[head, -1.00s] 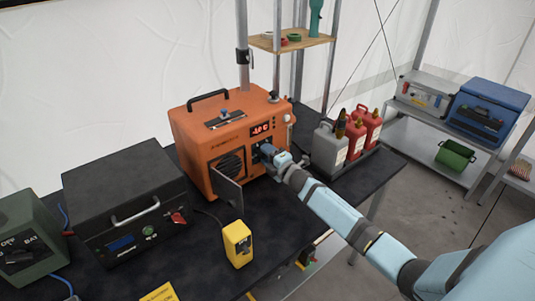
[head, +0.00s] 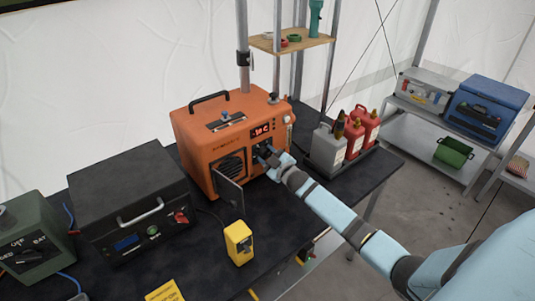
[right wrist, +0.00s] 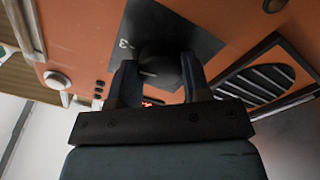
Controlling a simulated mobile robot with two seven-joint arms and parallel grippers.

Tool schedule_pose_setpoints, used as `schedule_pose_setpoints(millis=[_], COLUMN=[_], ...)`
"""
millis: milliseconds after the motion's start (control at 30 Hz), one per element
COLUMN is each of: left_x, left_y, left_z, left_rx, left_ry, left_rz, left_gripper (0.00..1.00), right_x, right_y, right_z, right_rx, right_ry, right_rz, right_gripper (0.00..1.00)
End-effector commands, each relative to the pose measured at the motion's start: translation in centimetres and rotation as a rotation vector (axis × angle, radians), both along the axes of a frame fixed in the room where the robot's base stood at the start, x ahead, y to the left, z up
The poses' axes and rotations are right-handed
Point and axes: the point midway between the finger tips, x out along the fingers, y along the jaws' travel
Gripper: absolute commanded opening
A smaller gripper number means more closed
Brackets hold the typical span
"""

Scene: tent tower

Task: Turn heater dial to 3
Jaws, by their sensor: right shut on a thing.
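The orange heater (head: 215,135) stands on the dark table, with a small red-lit display (head: 262,130) on its front. My right gripper (head: 268,152) is at the heater's front, below the display and right of the round grille. In the right wrist view, my right gripper (right wrist: 158,85) is shut on the black heater dial (right wrist: 160,65), with a finger on either side. The dial sits on a dark plate where a "3" (right wrist: 125,43) shows. The dial's pointer and other marks are hidden or too dark to read. My left gripper is not in view.
A small grey door (head: 229,190) hangs open on the heater's front. A yellow box (head: 238,242) stands before it. A black unit (head: 130,200) is at left; grey and red canisters (head: 327,148) stand right of the heater, near my arm.

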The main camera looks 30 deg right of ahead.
Motion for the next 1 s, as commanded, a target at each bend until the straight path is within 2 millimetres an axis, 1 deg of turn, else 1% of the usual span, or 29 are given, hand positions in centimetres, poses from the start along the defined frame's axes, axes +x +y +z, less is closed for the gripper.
schedule_pose_setpoints(millis=[200,400,967,1000], left_x=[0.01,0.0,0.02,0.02], left_y=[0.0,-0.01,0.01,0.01], left_z=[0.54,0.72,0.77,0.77], left_rx=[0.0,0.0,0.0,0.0], left_ry=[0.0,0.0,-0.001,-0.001], left_rz=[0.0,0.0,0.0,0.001], left_gripper=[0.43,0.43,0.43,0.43], right_x=[-0.01,-0.01,-0.02,-0.02], right_y=[0.01,0.0,0.01,0.01], right_z=[0.02,-0.03,-0.06,-0.06], right_rx=[0.123,0.186,0.212,0.212], right_ry=[0.011,0.016,0.018,0.018], right_rz=[0.0,0.0,0.0,0.0], right_gripper=[0.2,0.2,0.2,0.53])
